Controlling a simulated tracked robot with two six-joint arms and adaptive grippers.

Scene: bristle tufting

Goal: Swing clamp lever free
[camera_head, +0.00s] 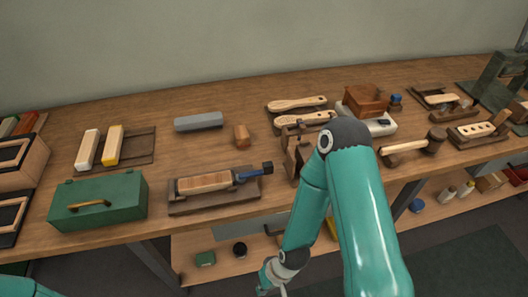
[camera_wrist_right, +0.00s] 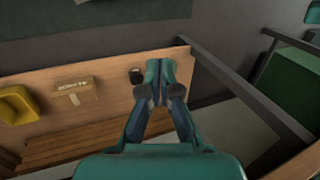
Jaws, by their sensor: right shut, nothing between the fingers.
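The clamp lever (camera_head: 254,173), blue with a dark square knob at its right end, lies at the right end of a wooden fixture (camera_head: 220,204) on the bench. A wooden brush block (camera_head: 203,182) sits in that fixture, and the lever's inner end meets the block's right end. My right gripper (camera_wrist_right: 155,70) is shut and empty in the right wrist view, well away from the lever. In the head view my right arm hangs in front of the bench and its gripper is mostly cut off at the bottom edge. My left gripper is out of view.
A green toolbox (camera_head: 98,203) stands left of the fixture. A grey block (camera_head: 199,121) and a small wooden block (camera_head: 241,136) lie behind it. A wooden vise-like stand (camera_head: 292,158) is to the right. The right wrist view shows a lower shelf with a cardboard box (camera_wrist_right: 76,91) and a yellow bin (camera_wrist_right: 17,104).

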